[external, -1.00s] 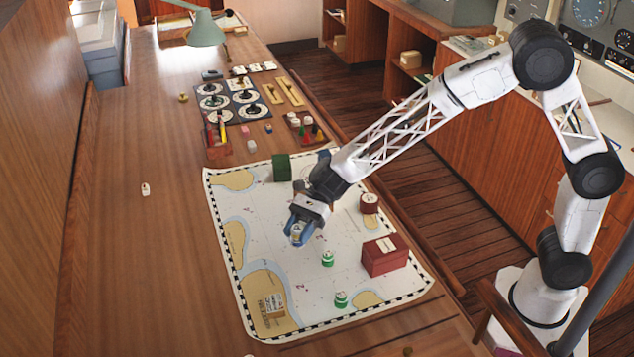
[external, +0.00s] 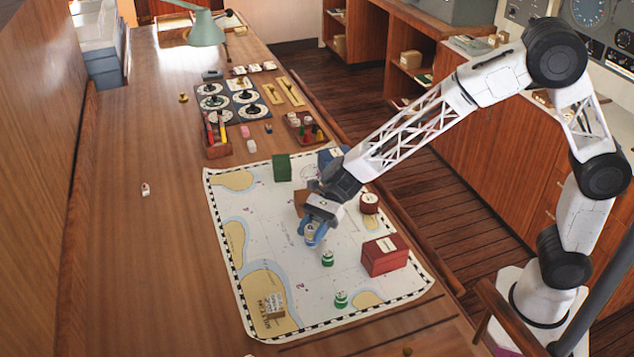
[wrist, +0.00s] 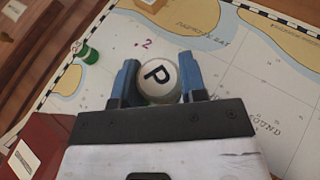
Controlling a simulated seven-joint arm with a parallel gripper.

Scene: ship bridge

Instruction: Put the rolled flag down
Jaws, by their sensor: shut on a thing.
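My gripper (external: 312,240) is over the middle of the sea chart (external: 275,215), with its blue fingers pointing down. No other thing is plainly a rolled flag.
A red box (external: 385,256) and a round red container (external: 369,203) are to the right. A green box (external: 282,168) stands behind.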

